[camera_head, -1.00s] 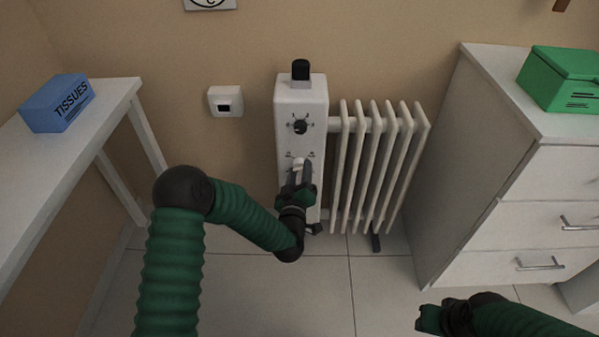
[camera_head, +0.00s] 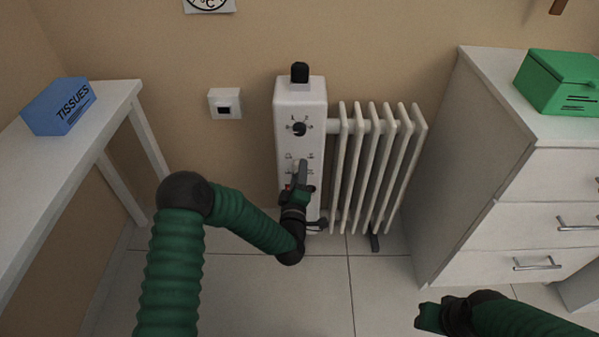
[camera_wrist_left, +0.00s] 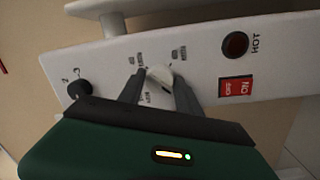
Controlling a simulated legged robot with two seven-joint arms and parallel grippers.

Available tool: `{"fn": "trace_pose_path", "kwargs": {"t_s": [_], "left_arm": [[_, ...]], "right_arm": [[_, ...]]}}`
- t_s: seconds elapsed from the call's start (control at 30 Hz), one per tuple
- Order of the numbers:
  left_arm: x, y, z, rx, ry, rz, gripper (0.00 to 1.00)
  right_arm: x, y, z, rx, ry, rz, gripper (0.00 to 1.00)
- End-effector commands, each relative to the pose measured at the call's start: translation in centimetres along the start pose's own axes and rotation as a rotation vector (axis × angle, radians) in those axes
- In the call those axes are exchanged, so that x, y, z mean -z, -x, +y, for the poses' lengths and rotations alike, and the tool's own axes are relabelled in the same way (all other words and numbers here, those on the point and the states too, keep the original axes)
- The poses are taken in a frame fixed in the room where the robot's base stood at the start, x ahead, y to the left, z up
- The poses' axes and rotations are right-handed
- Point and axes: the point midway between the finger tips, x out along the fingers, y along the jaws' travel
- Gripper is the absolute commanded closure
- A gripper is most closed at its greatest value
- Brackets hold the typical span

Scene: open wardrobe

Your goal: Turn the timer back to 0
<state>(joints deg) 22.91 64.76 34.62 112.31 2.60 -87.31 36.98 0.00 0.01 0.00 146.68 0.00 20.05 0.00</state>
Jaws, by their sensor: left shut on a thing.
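A white oil radiator (camera_head: 379,165) stands against the wall with a white control panel (camera_head: 287,100) at its left end. A black knob (camera_head: 299,129) with marks around it is on the upper panel; it also shows in the left wrist view (camera_wrist_left: 79,89). Below it is a white knob (camera_wrist_left: 159,77) with small printed marks around it. My left gripper (camera_head: 300,170) is at this white knob, its fingers (camera_wrist_left: 160,90) shut on the knob's two sides. The fingers partly hide the knob in the head view. My right gripper (camera_head: 428,316) is at the lower right, away from the radiator; its jaws are unclear.
A white table (camera_head: 60,160) with a blue tissue box (camera_head: 60,105) is left. A white drawer unit (camera_head: 480,170) with a green box (camera_head: 562,82) is right.

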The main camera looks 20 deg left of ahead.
Motion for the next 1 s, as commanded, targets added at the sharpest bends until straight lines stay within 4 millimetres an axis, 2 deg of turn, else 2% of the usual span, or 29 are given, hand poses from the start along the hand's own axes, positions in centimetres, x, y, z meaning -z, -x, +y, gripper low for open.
{"fn": "trace_pose_path", "kwargs": {"t_s": [0.03, 0.3, 0.87, 0.9, 1.0], "left_arm": [[0.05, 0.15, -0.51, 0.011, 0.026, 0.002, 1.0], [0.05, 0.13, -0.6, 0.004, 0.152, 0.013, 1.0], [0.11, 0.06, -0.66, 0.001, 0.191, 0.018, 1.0], [0.12, 0.06, -0.66, 0.001, 0.191, 0.018, 0.6], [0.1, 0.05, -0.59, -0.001, 0.191, 0.018, 0.47]], "right_arm": [[0.03, 0.13, 0.0, 0.0, 0.0, 0.0, 0.64], [0.09, 0.38, 0.0, 0.0, 0.0, 0.0, 0.64], [0.1, 0.42, 0.0, 0.0, 0.0, 0.0, 0.64], [0.1, 0.42, 0.0, 0.0, 0.0, 0.0, 0.64], [0.1, 0.43, 0.0, 0.0, 0.0, 0.0, 0.64]]}}
